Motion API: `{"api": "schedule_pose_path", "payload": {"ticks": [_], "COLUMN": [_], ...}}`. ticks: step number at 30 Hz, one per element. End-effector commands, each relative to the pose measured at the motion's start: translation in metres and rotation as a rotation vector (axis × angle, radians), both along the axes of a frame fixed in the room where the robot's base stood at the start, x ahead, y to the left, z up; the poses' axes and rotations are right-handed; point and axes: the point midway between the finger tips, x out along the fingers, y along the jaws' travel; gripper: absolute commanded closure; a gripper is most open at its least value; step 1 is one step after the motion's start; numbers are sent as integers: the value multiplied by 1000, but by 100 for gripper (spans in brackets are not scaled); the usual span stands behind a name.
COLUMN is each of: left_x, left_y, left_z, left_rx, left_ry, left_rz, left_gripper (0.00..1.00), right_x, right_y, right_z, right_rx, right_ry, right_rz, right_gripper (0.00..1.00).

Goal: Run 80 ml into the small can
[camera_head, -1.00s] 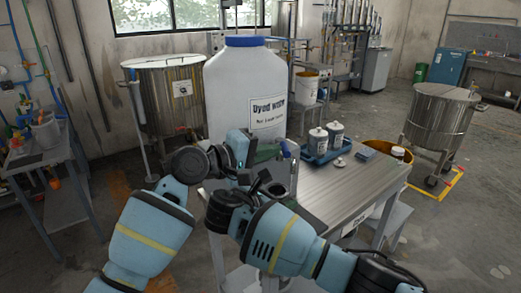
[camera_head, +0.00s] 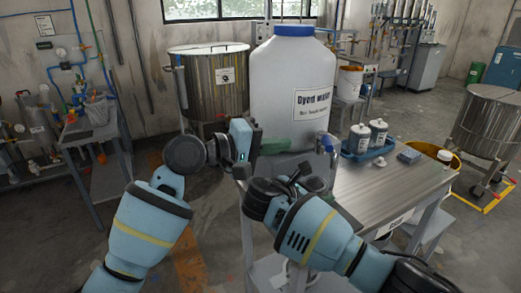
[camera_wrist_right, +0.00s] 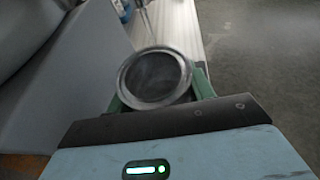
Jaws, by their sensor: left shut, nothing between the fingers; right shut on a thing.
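The large white container (camera_head: 288,85), labelled "Dyed water", stands upright on the metal table with a blue cap. A blue tap handle (camera_head: 328,142) shows at its lower right. My left gripper (camera_head: 278,146) is shut and empty, in front of the container's lower part. My right gripper (camera_head: 318,183) is lower, near the table's left end. In the right wrist view the right gripper (camera_wrist_right: 154,88) is shut on a round, open-topped metal can (camera_wrist_right: 155,76) with a dark inside. Its fill level cannot be told. In the head view the can is mostly hidden by the gripper.
A steel vat (camera_head: 208,90) stands behind left; another (camera_head: 490,120) is at right. Floor at left front is clear.

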Motion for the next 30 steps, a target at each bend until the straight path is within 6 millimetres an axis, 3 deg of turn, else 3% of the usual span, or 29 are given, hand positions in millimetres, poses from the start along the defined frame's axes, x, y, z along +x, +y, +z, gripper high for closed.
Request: {"api": "schedule_pose_path", "payload": {"ticks": [9,19,30], "left_x": [-26,-32,-32], "left_y": [33,39,39], "left_z": [6,7,7], "left_rx": [0,0,0], "left_ry": [-1,1,0], "left_rz": [1,0,0], "left_gripper": [100,100,100], "right_x": [0,1,31], "right_y": [0,-1,-49], "right_z": [0,0,0], "right_rx": [0,0,-2], "right_ry": [0,-1,0], "right_rz": [0,0,-2], "right_gripper": [70,70,70]}}
